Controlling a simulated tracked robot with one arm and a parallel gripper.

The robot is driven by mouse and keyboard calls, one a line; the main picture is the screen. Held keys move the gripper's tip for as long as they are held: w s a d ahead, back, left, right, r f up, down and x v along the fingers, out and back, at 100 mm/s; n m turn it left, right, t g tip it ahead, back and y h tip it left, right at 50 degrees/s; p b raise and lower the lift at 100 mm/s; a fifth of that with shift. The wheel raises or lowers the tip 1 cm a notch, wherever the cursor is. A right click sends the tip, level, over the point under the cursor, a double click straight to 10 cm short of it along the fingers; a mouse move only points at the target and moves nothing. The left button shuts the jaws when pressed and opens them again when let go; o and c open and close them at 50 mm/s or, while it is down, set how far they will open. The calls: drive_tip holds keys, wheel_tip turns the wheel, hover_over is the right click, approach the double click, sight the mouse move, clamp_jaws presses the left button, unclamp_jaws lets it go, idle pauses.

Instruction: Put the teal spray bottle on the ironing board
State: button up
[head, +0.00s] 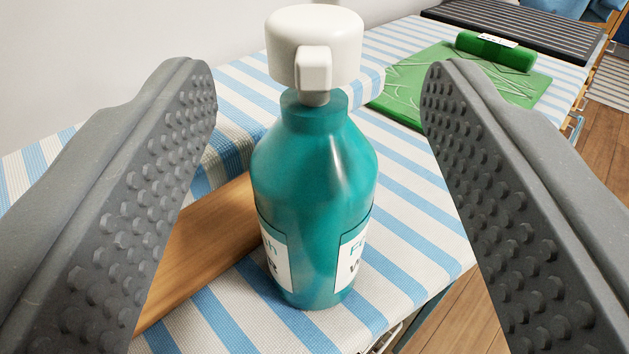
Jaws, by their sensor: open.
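The teal spray bottle (315,180) has a white pump head and a white label. It stands upright on the blue-and-white striped ironing board (420,220), near the board's front right edge. My gripper (320,85) is open, with one grey studded finger to the left of the bottle and the other to the right. Clear gaps show between both fingers and the bottle. The bottle's far side is hidden.
Further back are a green mat (420,85), a green roll (495,50) and a dark slatted rack (520,25). Wooden floor (460,320) shows at right.

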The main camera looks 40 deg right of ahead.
drive_tip(key=shift+b+x, duration=0.4)
drive_tip(key=shift+x, duration=2.2)
drive_tip(key=shift+w+r, duration=0.1)
clamp_jaws()
